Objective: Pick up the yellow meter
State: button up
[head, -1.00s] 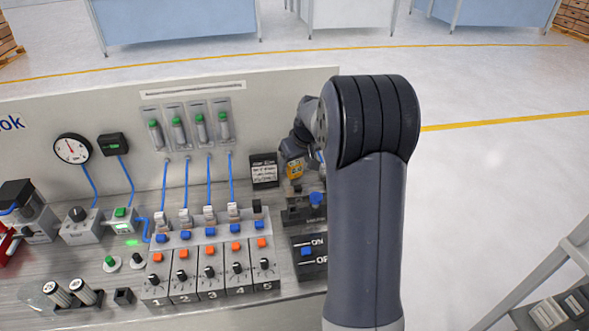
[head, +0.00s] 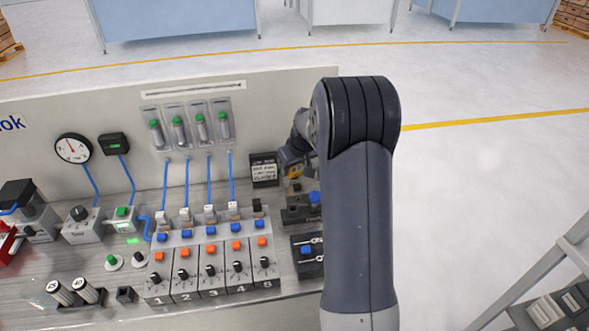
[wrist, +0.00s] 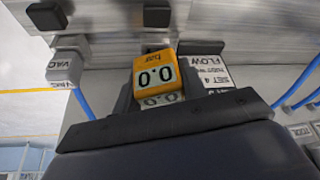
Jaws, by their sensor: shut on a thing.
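The yellow meter (wrist: 155,73) shows in the wrist view, with "bar" and a 0.0 reading that look upside down. My dark gripper (wrist: 160,102) is shut on it, and gripper parts hide its lower sides. In the head view the yellow meter (head: 295,171) is a small patch below my gripper (head: 292,160), partly hidden by my arm. It is by the dark stand at the right end of the bench. I cannot tell whether it touches the stand.
A dark stand with a blue knob (head: 315,197) and an on/off switch box (head: 308,256) sit close by, partly behind my arm. A small label sign (head: 264,170) stands left of the gripper. Numbered valve blocks (head: 211,262) fill the bench further left.

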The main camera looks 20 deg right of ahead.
jog(key=c, duration=0.4)
jog(key=shift+r, duration=0.1)
notch_tip(320, 180, up, 10)
jog(key=shift+f+b, duration=0.1)
jog(key=shift+b, duration=0.45)
dwell(0.7)
